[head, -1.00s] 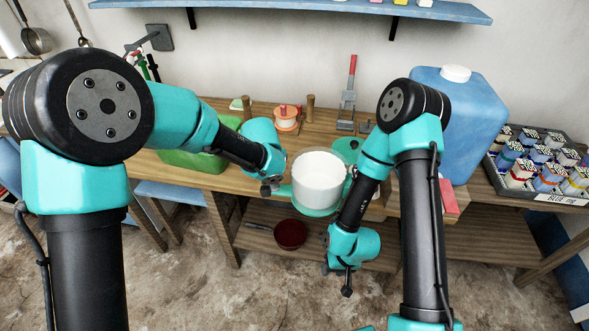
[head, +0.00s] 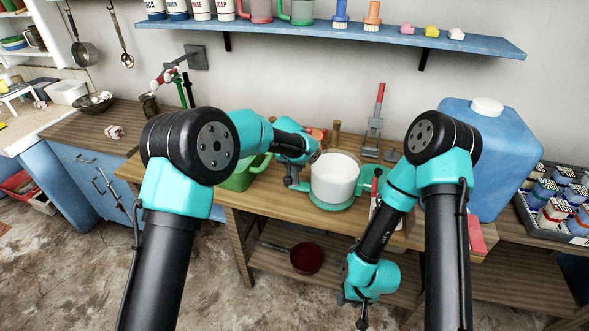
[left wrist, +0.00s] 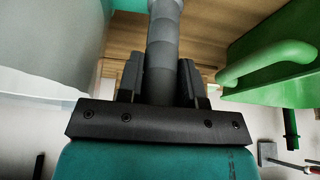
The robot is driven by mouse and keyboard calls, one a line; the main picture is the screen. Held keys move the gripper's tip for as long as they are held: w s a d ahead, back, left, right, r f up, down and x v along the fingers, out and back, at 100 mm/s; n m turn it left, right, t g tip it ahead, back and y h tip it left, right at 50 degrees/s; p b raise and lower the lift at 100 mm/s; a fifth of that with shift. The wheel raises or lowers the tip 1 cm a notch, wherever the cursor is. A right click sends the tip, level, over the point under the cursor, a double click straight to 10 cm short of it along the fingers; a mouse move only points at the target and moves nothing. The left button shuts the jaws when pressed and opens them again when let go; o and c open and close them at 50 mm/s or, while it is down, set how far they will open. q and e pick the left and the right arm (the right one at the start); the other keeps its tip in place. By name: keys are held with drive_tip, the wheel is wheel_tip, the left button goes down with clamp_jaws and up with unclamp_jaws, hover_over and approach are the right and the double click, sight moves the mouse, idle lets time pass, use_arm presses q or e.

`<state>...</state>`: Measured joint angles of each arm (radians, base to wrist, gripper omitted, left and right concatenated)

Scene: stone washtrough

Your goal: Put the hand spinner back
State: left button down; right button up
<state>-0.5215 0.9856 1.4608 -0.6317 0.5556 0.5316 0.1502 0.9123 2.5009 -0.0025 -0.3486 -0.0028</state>
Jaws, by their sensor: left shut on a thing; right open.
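The hand spinner (head: 336,178) is a white drum in a teal base, near the bench's front edge in the head view. My left gripper (head: 297,183) is at its left side. In the left wrist view my left gripper (left wrist: 160,72) is shut on a ribbed grey grip, with the pale drum wall (left wrist: 55,45) close on the left. How the grip joins the spinner is hidden. I cannot tell whether the base touches the bench. My right gripper (head: 354,312) is open and empty, low in front of the bench.
A green basin (head: 240,181) stands left of the spinner. A teal piece (head: 371,172) lies just right of it. A grey press with a red handle (head: 375,115) stands behind. A large blue container (head: 470,150) is at right. A dark red pan (head: 306,259) sits on the lower shelf.

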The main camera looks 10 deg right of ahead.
use_arm(q)
drive_tip(key=shift+w+d, duration=0.15)
drive_tip(key=shift+w, duration=0.85)
drive_tip(key=shift+w+f, duration=0.15)
drive_tip(key=shift+f, duration=1.8)
drive_tip(key=c, duration=0.8)
unclamp_jaws()
